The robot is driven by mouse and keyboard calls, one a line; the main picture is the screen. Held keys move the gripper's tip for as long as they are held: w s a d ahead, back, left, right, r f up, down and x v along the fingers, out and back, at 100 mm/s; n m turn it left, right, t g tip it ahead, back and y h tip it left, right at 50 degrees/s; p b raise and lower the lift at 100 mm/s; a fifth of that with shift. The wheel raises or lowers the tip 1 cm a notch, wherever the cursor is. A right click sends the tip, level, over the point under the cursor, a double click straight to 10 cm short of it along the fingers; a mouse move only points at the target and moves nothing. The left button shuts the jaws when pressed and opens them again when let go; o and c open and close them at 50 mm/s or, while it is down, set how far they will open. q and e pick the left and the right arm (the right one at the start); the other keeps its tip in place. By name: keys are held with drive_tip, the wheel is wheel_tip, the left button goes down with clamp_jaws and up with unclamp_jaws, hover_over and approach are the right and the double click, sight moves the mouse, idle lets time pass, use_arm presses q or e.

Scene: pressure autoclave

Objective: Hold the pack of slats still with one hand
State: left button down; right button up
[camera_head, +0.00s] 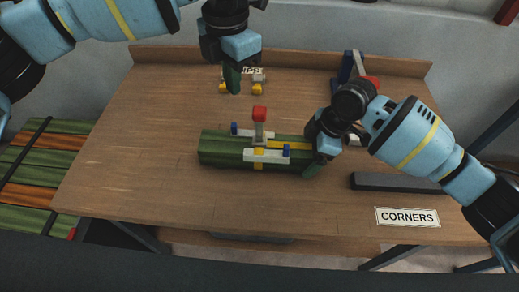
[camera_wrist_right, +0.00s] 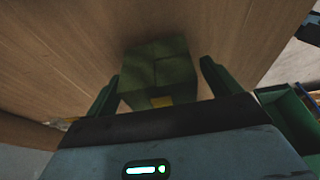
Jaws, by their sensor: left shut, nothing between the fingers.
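The pack of slats (camera_head: 222,148) is a green bundle lying lengthwise across the middle of the table. A strap tool with a red knob (camera_head: 259,113), white bars and yellow parts sits over its middle. My right gripper (camera_head: 314,168) is at the pack's right end. In the right wrist view, its two green fingers (camera_wrist_right: 160,85) stand apart on either side of the pack's end (camera_wrist_right: 158,70), with a visible gap at the right finger; contact at the left finger cannot be told. My left gripper (camera_head: 233,82) is shut and empty, pointing down behind the pack.
Small yellow-and-grey pieces (camera_head: 258,86) stand by a partly hidden label at the back. A dark bar (camera_head: 395,183) and a CORNERS label (camera_head: 407,217) lie at the right. Green and orange slats (camera_head: 45,160) are left of the table. The table's front left is clear.

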drive_tip(key=shift+r, duration=0.1)
drive_tip(key=v, duration=1.2)
